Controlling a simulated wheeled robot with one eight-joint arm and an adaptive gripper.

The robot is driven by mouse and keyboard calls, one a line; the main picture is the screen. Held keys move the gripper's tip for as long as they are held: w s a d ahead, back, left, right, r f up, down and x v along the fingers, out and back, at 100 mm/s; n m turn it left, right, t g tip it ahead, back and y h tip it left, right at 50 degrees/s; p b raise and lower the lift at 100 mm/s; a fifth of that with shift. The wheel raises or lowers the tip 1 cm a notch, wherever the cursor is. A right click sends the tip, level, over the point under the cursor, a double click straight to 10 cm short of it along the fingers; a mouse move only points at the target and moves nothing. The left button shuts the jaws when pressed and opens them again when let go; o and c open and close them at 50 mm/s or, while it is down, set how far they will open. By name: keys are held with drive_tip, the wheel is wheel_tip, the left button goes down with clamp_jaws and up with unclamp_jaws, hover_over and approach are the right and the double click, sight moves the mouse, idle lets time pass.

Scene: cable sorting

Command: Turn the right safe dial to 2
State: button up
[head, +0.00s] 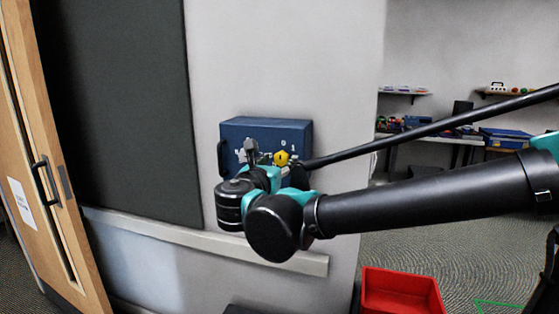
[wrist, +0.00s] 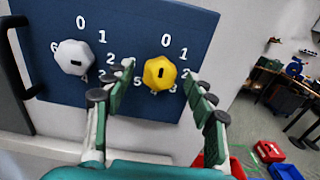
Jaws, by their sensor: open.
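The blue safe (head: 262,128) is on the pale wall in the head view; its front panel (wrist: 125,28) fills much of the wrist view. The right dial is a yellow faceted knob (wrist: 159,73) with a dark slot mark and white numbers around it; it also shows in the head view (head: 281,158). The left dial is a pale grey knob (wrist: 74,57). My gripper (wrist: 159,78) is open, its fingertips on the left and right sides of the yellow dial. I cannot tell whether they touch it. The left finger partly covers the numbers between the dials.
A dark handle (wrist: 20,60) stands at the panel's left edge. A red bin (head: 400,292) is on the floor at the lower right. A wooden door (head: 45,160) is at the far left. Shelves and a cluttered table (head: 470,140) are in the right background.

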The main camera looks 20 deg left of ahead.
drive_tip(key=shift+w, duration=0.8)
drive_tip(key=shift+c, duration=0.2)
drive_tip(key=c, duration=1.1)
